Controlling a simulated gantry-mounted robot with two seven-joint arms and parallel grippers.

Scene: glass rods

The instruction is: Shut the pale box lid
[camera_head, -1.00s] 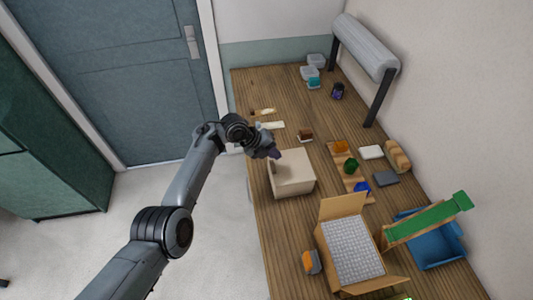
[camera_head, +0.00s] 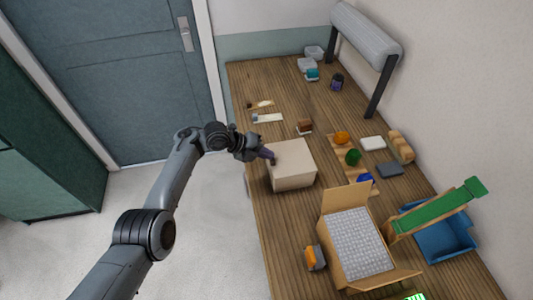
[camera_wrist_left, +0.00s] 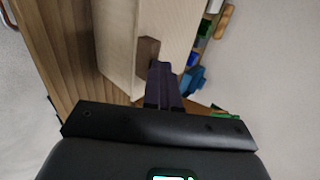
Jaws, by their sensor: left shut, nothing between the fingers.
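The pale box (camera_head: 292,158) stands near the left edge of the wooden table; its pale top looks flat and level, with no raised lid visible. In the left wrist view the box (camera_wrist_left: 120,45) fills the upper middle, with a small brown tab (camera_wrist_left: 147,50) on it. My left gripper (camera_head: 270,155) is shut and empty at the box's left side, close to the top edge. In the left wrist view its dark purple fingers (camera_wrist_left: 161,72) are right by the brown tab; I cannot tell whether they touch it. My right gripper is not in view.
An open carton (camera_head: 355,245) with a grey grid inside stands to the front right. Small blocks lie right of the box. A grey roll on a stand (camera_head: 365,40) is at the back right.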

